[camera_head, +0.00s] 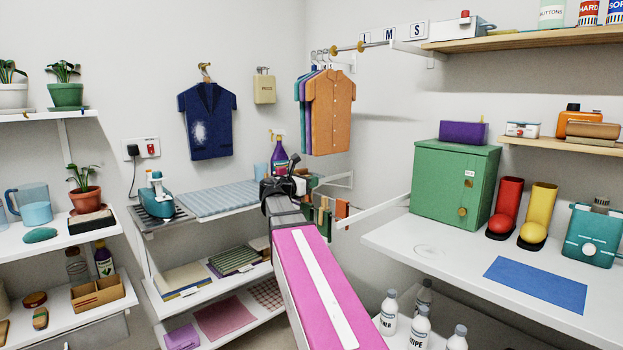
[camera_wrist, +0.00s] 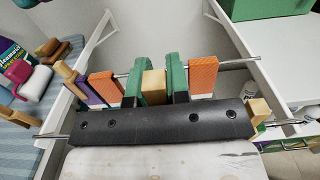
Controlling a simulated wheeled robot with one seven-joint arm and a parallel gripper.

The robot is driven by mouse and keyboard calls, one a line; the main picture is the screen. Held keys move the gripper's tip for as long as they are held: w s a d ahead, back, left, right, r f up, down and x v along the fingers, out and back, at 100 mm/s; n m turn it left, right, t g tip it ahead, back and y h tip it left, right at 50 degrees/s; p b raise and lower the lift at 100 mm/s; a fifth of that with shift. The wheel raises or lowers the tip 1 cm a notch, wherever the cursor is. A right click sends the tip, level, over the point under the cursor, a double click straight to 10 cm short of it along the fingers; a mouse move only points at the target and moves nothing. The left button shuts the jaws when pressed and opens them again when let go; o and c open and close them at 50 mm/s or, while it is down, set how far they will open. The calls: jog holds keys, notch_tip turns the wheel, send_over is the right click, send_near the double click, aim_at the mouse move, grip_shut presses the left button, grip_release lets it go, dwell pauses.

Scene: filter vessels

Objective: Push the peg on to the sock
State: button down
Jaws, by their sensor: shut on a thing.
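In the wrist view a tan wooden peg (camera_wrist: 153,86) stands between the two green-and-black fingers of my gripper (camera_wrist: 156,66). The fingers are shut on it. Orange cloths, likely socks, hang on the far rail to the left (camera_wrist: 103,86) and right (camera_wrist: 203,76) of the fingers. The dark palm hides what lies below the peg, so I cannot tell whether it touches a sock. In the head view my gripper (camera_head: 285,186) is partly hidden by its own arm, near green and orange cloths (camera_head: 342,209).
Thin metal rails (camera_wrist: 50,136) run between white brackets (camera_wrist: 98,30). More wooden pegs (camera_wrist: 258,108) and coloured cloths sit along them. A purple spray bottle (camera_head: 279,156) stands behind my gripper. A green cabinet (camera_head: 440,185) stands on the right counter.

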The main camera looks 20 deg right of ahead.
jog(key=shift+f, duration=2.5)
jog(key=c, duration=1)
grip_release()
